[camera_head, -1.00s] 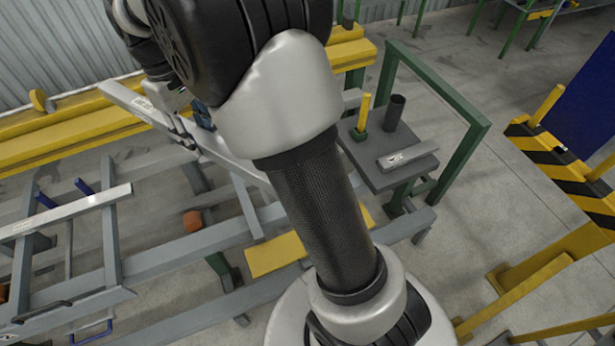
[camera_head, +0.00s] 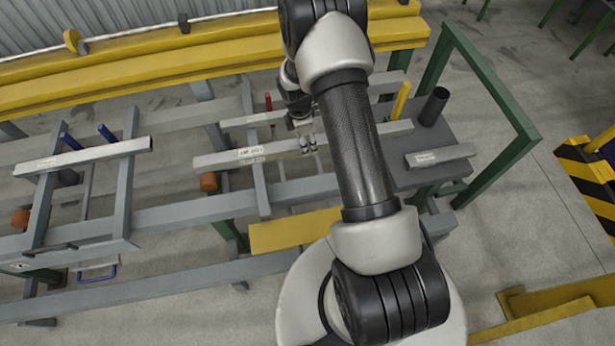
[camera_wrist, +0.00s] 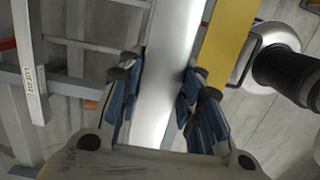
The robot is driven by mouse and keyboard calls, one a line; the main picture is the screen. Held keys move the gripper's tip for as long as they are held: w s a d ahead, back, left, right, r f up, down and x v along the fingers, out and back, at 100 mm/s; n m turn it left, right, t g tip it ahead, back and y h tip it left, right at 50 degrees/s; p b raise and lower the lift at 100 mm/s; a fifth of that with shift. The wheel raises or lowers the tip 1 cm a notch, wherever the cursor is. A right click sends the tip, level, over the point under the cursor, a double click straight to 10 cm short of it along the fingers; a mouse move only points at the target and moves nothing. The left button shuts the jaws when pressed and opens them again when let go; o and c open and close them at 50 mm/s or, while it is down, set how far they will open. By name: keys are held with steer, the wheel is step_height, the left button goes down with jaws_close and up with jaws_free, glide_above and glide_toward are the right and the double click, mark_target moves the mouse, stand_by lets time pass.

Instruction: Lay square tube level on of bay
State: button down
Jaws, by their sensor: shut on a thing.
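A pale square tube (camera_head: 225,160) with a white label lies across the jaws of my gripper (camera_head: 308,147), which is shut on it. The tube runs nearly level in the head view, its left part over a grey rack arm (camera_head: 259,176); I cannot tell whether it touches. In the wrist view the held tube (camera_wrist: 170,70) passes between the blue-padded fingers (camera_wrist: 160,100). A second labelled tube (camera_head: 235,123) lies behind it in the bay with a red post (camera_head: 269,102). The left bay, with blue posts (camera_head: 106,132), holds another tube (camera_head: 95,153).
A yellow beam (camera_head: 150,70) runs along the back. At right, a dark plate (camera_head: 410,180) carries a short tube (camera_head: 440,156), a black cup (camera_head: 434,106) and a yellow post (camera_head: 400,100). A green frame (camera_head: 490,80) stands beside it. An orange block (camera_head: 208,182) sits on the rack.

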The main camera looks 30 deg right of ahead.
step_height(320, 180, down, 19)
steer(key=b, duration=0.5)
steer(key=shift+w+f+b, duration=0.1)
steer(key=shift+f+b, duration=0.1)
steer(key=shift+b, duration=0.1)
steer(key=shift+f+b, duration=0.35)
steer(key=shift+b, duration=0.05)
steer(key=shift+f, duration=0.1)
steer(key=c, duration=1.1)
jaws_free()
